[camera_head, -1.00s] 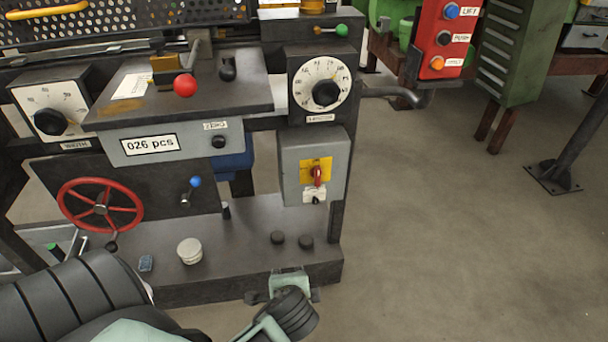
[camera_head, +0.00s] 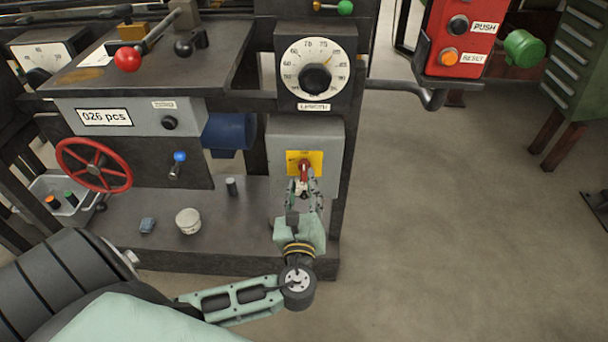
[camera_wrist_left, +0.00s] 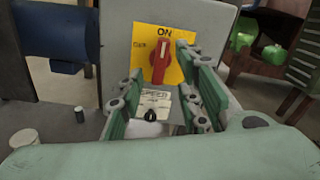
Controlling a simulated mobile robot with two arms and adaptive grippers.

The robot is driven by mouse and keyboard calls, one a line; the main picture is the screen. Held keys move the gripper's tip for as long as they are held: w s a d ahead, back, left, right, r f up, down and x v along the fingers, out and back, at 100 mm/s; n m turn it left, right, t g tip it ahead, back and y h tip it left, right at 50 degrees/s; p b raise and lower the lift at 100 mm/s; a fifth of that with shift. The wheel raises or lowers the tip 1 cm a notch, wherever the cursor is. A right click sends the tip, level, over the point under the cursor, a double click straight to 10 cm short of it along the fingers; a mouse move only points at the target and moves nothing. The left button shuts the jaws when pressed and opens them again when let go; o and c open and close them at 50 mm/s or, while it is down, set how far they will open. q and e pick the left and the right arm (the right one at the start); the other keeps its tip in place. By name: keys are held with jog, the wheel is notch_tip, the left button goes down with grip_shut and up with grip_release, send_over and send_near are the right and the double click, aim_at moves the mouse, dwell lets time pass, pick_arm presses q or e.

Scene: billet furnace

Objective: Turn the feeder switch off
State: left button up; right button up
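The feeder switch is a red rotary handle (camera_wrist_left: 160,60) on a yellow plate (camera_wrist_left: 180,40) on a grey box (camera_head: 280,150). In the left wrist view the handle stands roughly upright, tilted slightly right, with its white mark toward "ON" at the top. A second label at the plate's left is hard to read. My left gripper (camera_head: 304,184) is in front of the box, just below the handle. In the left wrist view its two fingers (camera_wrist_left: 160,80) are apart, on either side of the lower part of the switch. I cannot tell whether they touch it. My right gripper is not in view.
A length dial (camera_head: 316,72) sits above the switch box. A white round container (camera_head: 188,221) stands on the machine's base. Open floor lies to the right.

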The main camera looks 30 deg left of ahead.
aim_at(304, 175)
pick_arm(q)
jog(key=shift+x, duration=2.25)
jog(key=shift+c, duration=0.4)
